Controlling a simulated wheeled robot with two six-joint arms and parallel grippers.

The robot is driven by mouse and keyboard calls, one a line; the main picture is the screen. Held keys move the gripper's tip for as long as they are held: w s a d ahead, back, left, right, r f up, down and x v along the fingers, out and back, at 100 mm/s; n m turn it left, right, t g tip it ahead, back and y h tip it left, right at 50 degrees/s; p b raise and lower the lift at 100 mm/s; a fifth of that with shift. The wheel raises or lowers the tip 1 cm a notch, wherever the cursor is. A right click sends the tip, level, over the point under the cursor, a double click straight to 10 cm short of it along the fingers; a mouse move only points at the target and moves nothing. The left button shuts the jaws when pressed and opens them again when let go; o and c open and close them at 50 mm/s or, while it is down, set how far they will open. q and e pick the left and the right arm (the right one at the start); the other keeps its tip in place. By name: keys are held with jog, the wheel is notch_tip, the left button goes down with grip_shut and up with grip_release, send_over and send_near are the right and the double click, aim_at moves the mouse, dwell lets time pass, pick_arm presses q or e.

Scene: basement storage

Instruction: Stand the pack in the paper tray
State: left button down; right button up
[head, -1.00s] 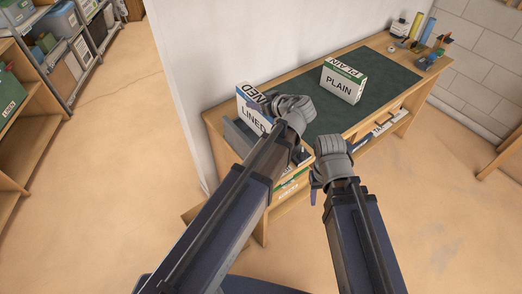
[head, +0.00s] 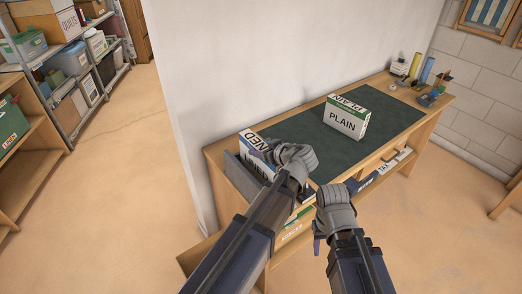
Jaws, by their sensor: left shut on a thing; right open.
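A white and blue pack marked LINED (head: 251,142) is upright at the left end of the desk. My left gripper (head: 278,154) is shut on its right side and hides part of it. The grey paper tray (head: 238,177) stands at the desk's left end, in front of the pack's lower part. The pack's lower edge is hidden, so I cannot tell whether it rests on the tray floor. My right gripper (head: 333,196) is open and empty in front of the desk's front edge.
A white and green pack marked PLAIN (head: 347,119) stands upright on the dark desk mat (head: 385,125). Bottles and small desk items (head: 425,75) stand at the far right end. A white wall (head: 270,70) rises behind the desk. Shelves (head: 85,65) stand at the left.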

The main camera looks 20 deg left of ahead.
aim_at(263, 172)
pick_arm(q)
jog(key=shift+f+b, duration=1.75)
jog(key=shift+b, duration=0.05)
jog(key=shift+f, duration=0.1)
jog(key=shift+f, duration=0.15)
jog(key=shift+c, duration=1.1)
grip_release()
